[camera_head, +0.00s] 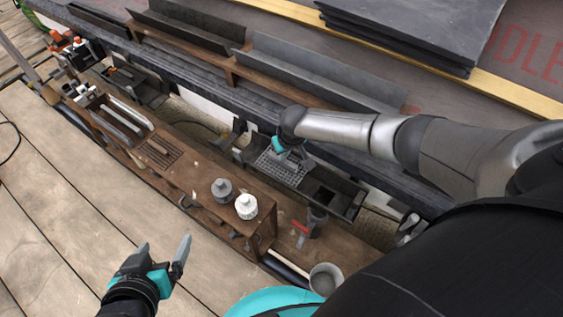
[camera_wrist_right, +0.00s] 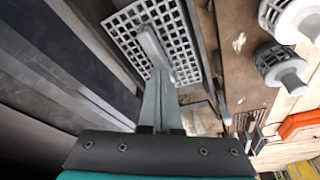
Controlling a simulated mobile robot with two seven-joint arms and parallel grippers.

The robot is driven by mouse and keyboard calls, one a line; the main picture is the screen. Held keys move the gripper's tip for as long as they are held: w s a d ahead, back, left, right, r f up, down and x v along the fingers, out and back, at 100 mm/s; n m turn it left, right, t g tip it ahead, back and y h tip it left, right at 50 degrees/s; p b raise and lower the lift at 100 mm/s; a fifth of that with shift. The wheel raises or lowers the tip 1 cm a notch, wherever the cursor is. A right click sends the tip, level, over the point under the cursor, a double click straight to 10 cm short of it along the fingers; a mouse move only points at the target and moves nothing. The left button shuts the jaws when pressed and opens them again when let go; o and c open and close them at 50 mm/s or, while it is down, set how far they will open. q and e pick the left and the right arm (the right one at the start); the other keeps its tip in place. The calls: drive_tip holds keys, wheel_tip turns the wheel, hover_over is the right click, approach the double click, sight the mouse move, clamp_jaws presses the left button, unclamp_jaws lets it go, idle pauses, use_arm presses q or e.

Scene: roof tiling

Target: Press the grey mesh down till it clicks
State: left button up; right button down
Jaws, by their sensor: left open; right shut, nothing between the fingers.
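The grey mesh (camera_head: 281,170) is a square-holed grid in a dark gutter channel (camera_head: 345,196) in the middle of the head view. In the right wrist view the mesh (camera_wrist_right: 182,50) fills the top middle. My right gripper (camera_head: 298,157) is shut and empty, with its fingertips (camera_wrist_right: 150,42) over the mesh. I cannot tell whether they touch it or whether the mesh is fully seated. The fingers hide part of the mesh. My left gripper (camera_head: 165,243) is open and empty, low over the wooden planks.
A brown wooden bench (camera_head: 187,178) beside the channel carries a grey fitting (camera_head: 222,190) and a white fitting (camera_head: 246,207). A red-handled tool (camera_head: 300,228) and a grey cup (camera_head: 325,279) are nearer. Dark slates (camera_head: 400,30) lie at the upper right. The planks (camera_head: 60,210) at left are clear.

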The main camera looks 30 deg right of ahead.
drive_tip(key=shift+r, duration=0.1)
use_arm(q)
wheel_tip(320, 180, up, 10)
drive_tip(key=p, duration=1)
use_arm(e)
wheel_tip(320, 180, up, 9)
use_arm(q)
drive_tip(key=shift+f, duration=0.1)
